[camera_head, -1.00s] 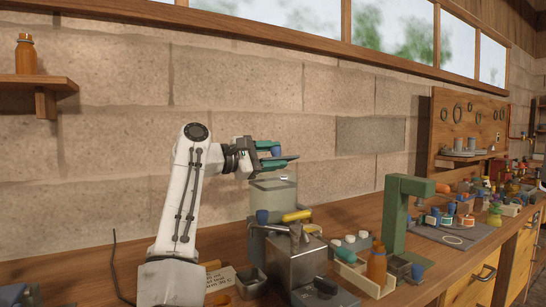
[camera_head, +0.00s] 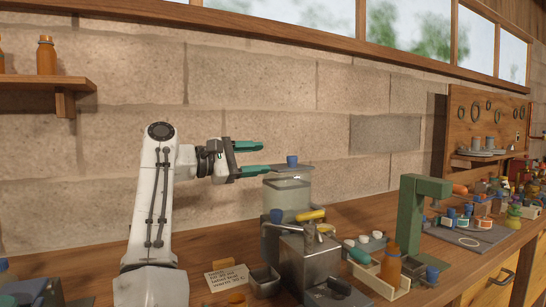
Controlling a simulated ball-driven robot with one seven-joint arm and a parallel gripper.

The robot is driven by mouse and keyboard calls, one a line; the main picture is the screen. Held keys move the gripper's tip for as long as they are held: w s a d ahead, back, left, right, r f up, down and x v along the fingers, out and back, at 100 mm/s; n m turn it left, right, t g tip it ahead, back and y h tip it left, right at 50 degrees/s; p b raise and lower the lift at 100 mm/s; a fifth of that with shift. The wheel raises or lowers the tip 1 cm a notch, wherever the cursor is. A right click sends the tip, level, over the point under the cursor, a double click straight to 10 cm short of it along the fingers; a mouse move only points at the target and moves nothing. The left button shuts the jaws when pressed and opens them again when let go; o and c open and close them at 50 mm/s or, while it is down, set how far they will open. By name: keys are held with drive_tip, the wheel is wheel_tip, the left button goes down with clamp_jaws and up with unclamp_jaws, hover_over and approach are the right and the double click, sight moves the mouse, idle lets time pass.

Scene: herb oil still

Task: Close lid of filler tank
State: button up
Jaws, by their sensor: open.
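The filler tank (camera_head: 287,197) is a pale, clear-walled vessel in the middle of the bench. Its lid (camera_head: 296,168) is a thin grey plate with a blue knob (camera_head: 292,160) on top. The lid appears nearly level at the tank's top and sticks out to the left; I cannot tell whether it touches the rim all round. My gripper (camera_head: 266,158) is open and empty, with teal fingers pointing right. Its fingertips are left of the knob and apart from it in the picture. The lower finger hides part of the lid's left side.
A grey metal box (camera_head: 304,258) with a yellow-handled tool stands in front of the tank. A green press stand (camera_head: 411,215), an orange bottle (camera_head: 391,266) and a small tray are to the right. A card (camera_head: 229,277) lies near my arm's base.

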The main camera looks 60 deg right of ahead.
drive_tip(key=shift+v, duration=1.1)
